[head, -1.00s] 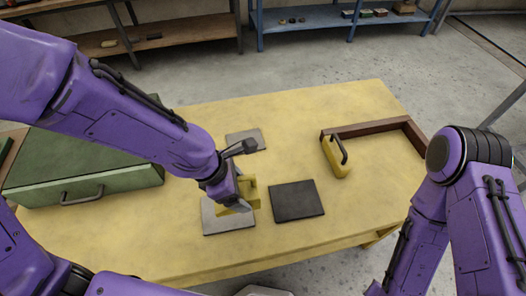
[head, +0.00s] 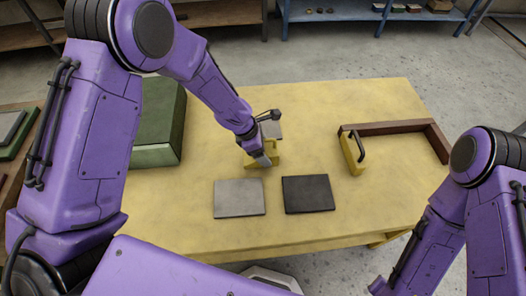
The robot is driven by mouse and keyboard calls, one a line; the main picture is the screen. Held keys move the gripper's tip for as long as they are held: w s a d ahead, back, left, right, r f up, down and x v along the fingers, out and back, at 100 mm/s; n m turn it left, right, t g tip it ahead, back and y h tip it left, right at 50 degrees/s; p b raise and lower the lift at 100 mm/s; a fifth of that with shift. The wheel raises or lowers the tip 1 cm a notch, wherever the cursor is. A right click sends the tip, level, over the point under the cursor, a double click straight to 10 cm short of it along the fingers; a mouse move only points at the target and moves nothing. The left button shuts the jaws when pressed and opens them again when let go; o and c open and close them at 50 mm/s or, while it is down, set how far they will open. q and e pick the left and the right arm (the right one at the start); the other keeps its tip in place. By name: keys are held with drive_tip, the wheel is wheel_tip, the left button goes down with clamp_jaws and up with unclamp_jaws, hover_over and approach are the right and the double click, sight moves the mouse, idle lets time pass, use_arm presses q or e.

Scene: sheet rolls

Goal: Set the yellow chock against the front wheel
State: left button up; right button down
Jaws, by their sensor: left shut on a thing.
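My left gripper (head: 264,157) is shut on a yellow piece (head: 251,161), perhaps the yellow chock, and mostly hides it. A second yellow block (head: 350,158) with a dark handle stands at the left end of a brown L-shaped rail (head: 385,128). No wheel shows in the head view. My right arm is at the lower right, and its gripper is out of view.
A near grey plate (head: 239,198) and a dark plate (head: 308,194) lie side by side on the yellow table (head: 390,205). A green case (head: 157,130) is at the left, partly behind my left arm. The table's right side is largely clear. Shelves stand behind.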

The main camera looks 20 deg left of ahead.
use_arm(q)
drive_tip(key=shift+f, duration=0.75)
drive_tip(key=shift+w+f, duration=0.2)
drive_tip(key=shift+f, duration=0.05)
drive_tip(key=shift+s, duration=0.1)
drive_tip(key=o, duration=1.4)
drive_tip(key=shift+f, duration=0.15)
